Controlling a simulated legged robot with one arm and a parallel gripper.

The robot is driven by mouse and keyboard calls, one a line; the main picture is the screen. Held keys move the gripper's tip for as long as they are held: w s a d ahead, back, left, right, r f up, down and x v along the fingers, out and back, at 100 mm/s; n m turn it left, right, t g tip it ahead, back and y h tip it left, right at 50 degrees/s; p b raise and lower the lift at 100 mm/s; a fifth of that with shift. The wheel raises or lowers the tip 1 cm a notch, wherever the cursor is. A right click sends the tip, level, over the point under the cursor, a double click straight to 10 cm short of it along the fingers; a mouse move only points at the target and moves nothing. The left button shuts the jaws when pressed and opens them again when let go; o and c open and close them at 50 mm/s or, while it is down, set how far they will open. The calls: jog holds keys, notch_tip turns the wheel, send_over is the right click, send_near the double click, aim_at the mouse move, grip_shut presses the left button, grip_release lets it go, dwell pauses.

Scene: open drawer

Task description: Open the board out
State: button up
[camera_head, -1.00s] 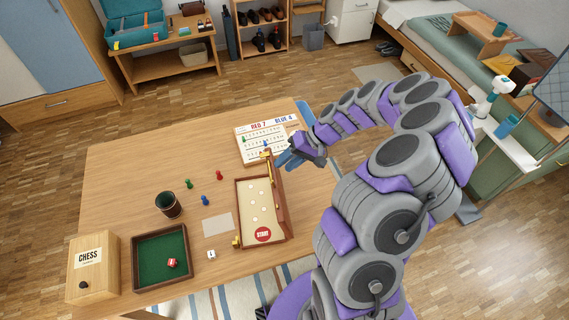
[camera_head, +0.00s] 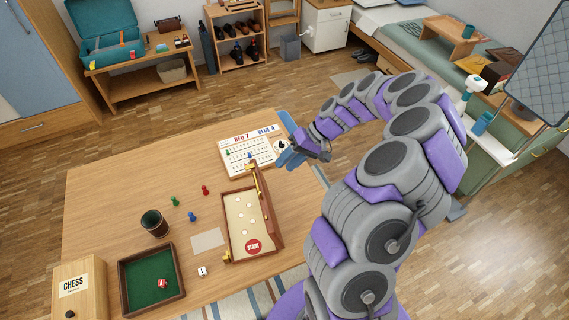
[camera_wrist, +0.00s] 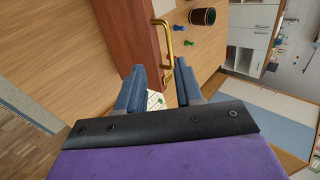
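The game board (camera_head: 240,222) lies on the table as a shallow brown wooden case with a cream field and a red START disc. Its other half (camera_head: 270,212) stands raised along the right edge, with brass fittings near it. In the wrist view a brown wooden panel (camera_wrist: 128,38) with a brass handle (camera_wrist: 169,48) is just ahead of my gripper (camera_wrist: 158,78). The two blue fingers are apart, with the handle's near end around the gap; I cannot tell whether they touch it. In the head view my gripper (camera_head: 290,146) is beyond the board's far right corner.
A score sheet (camera_head: 238,156) lies beyond the board. Left of it are pawns, a dark cup (camera_head: 154,223), a green dice tray (camera_head: 122,287) and a chess box (camera_head: 80,292). A white die (camera_head: 202,271) sits near the board. The table's right edge is close.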

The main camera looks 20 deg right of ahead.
jog(key=d+f+v, duration=0.1)
jog(key=v, duration=0.5)
jog(key=shift+d+r, duration=0.2)
jog(key=shift+d, duration=0.1)
dwell(0.7)
